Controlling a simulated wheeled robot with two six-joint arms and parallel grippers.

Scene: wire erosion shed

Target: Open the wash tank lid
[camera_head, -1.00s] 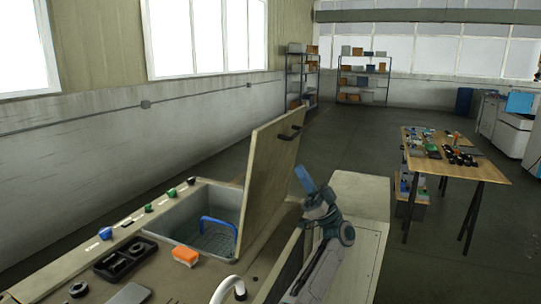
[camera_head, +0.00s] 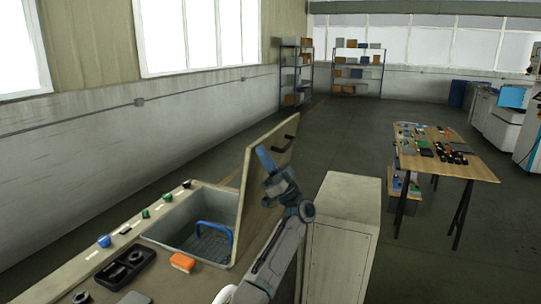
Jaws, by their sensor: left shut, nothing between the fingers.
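The wash tank lid (camera_head: 247,213) stands raised, steeply tilted, at the right side of the tank opening. A dark handle (camera_head: 291,127) shows near its top edge. The wash tank (camera_head: 175,222) is uncovered, and a wire basket with a blue handle (camera_head: 214,228) lies inside. My left gripper (camera_head: 265,160) has blue fingers and is shut and empty. It is at the lid's right side and overlaps the lid in the picture; I cannot tell whether they touch. My arm hides the lower right part of the lid. My right gripper is not in view.
An orange block (camera_head: 182,262) and a black tray (camera_head: 125,268) lie on the counter before the tank. A pale cabinet (camera_head: 343,240) stands right of my arm. A wooden table (camera_head: 470,168) with several small items stands farther right. Open floor lies beyond.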

